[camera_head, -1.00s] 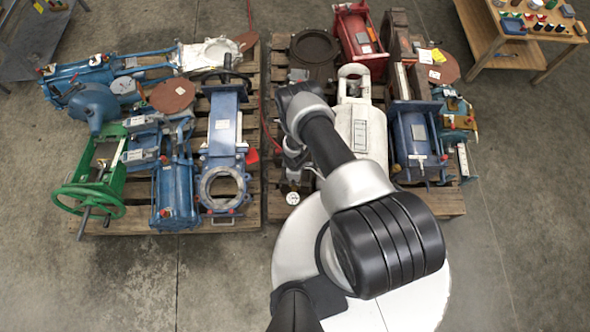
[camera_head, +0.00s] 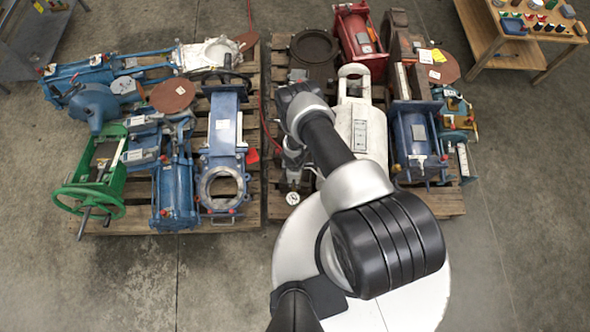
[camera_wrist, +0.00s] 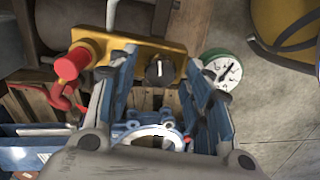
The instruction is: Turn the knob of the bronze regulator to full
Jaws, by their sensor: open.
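In the wrist view a bronze-yellow block (camera_wrist: 110,50), which looks like the bronze regulator, lies across the upper middle. Its round black knob (camera_wrist: 160,71) has a white pointer mark pointing toward the top of the picture. A red handle (camera_wrist: 72,65) stands at the block's left end. My gripper (camera_wrist: 160,65) is open, with one blue finger to each side of the knob. Nothing is held, and I cannot tell whether the fingers touch the block. In the head view my arm hides the regulator and most of the gripper.
A round gauge (camera_wrist: 222,69) sits close to the right finger; a gauge also shows in the head view (camera_head: 292,198). Two pallets hold blue valves (camera_head: 222,140), a green handwheel valve (camera_head: 95,185) and a white unit (camera_head: 375,130).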

